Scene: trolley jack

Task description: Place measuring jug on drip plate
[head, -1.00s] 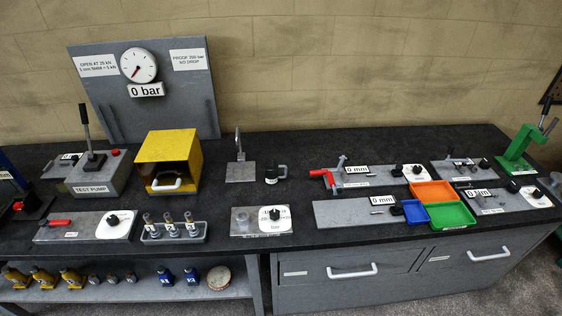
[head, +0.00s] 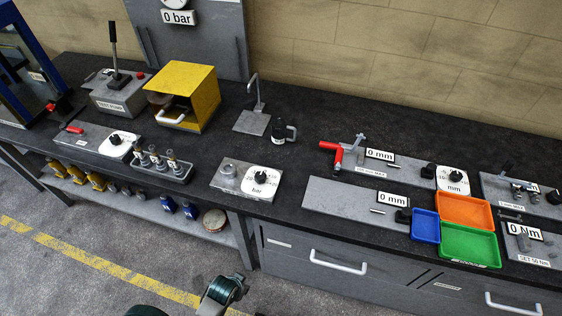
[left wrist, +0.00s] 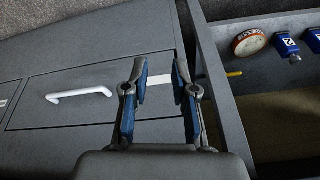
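The measuring jug (head: 279,131) looks like a small dark cup with its handle on the right. It stands upright on the black bench top, just right of the grey drip plate (head: 250,124). The plate is flat and bare, with a thin bent spout rising at its back edge. A small gap shows between jug and plate. My left gripper (left wrist: 159,80) is open and empty in the left wrist view, in front of the bench's drawer fronts and far from the jug. A piece of my arm shows at the head view's bottom edge. My right gripper is not visible.
A yellow box (head: 203,105) stands left of the plate. A fixture with a red handle (head: 332,151) is to the jug's right. A dial plate (head: 262,180) lies in front. The drawer's white handle (left wrist: 80,94) and a low shelf (left wrist: 262,88) are near my left gripper.

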